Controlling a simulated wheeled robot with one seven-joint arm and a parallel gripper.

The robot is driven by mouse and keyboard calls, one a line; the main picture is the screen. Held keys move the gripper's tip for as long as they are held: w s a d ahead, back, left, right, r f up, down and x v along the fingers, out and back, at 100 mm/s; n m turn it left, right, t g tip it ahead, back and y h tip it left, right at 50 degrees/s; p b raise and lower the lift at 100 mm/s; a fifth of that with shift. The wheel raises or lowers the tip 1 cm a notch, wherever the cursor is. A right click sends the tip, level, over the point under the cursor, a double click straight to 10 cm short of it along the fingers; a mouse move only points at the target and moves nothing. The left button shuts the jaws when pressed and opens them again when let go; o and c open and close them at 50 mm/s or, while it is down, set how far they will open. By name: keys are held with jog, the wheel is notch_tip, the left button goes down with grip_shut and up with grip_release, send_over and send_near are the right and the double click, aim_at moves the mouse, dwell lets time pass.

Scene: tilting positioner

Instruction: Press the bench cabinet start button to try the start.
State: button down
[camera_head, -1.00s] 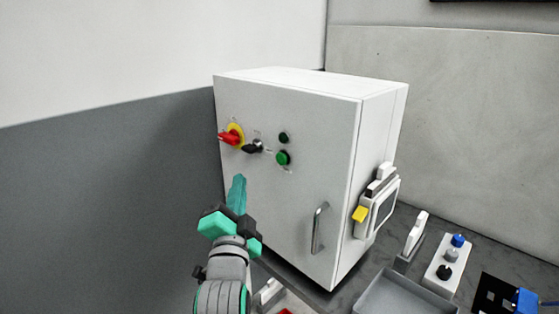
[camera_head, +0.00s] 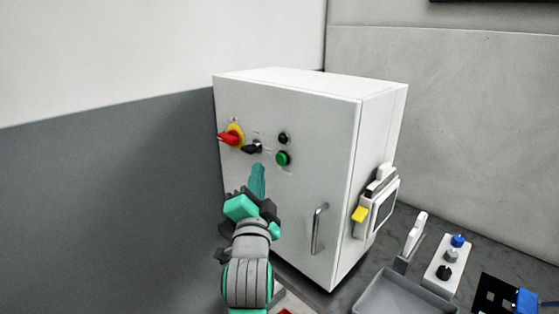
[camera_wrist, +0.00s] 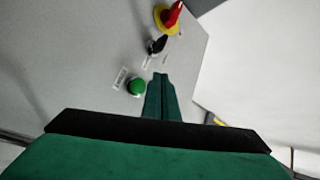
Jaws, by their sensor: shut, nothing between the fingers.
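The white bench cabinet (camera_head: 285,225) stands on the bench with its door shut. The green start button (camera_head: 283,158) is on its front, below a dark round lamp or button (camera_head: 283,138). In the wrist view the green button (camera_wrist: 136,86) lies just left of the fingertips. My gripper (camera_head: 258,168) is shut and empty, its teal fingers pointing at the cabinet front, a little below and left of the green button. The fingertips also show in the wrist view (camera_wrist: 160,77). I see no contact with the button; the exact gap to the panel cannot be told.
A red rotary switch on a yellow plate (camera_head: 231,136) and a black selector (camera_head: 252,147) sit left of the button. A door handle (camera_head: 319,228) sticks out at lower right. A grey tray (camera_head: 405,295) and a small control box (camera_head: 445,268) are on the bench.

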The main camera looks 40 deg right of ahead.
aim_at(281, 159)
jog(key=shift+d, duration=2.05)
jog(key=shift+w, duration=0.1)
dwell(0.4)
jog(key=shift+d, duration=0.35)
jog(key=shift+d, duration=0.5)
dwell(0.7)
jog(key=shift+a, duration=0.1)
jog(key=shift+w+a, duration=0.1)
jog(key=shift+a, duration=0.8)
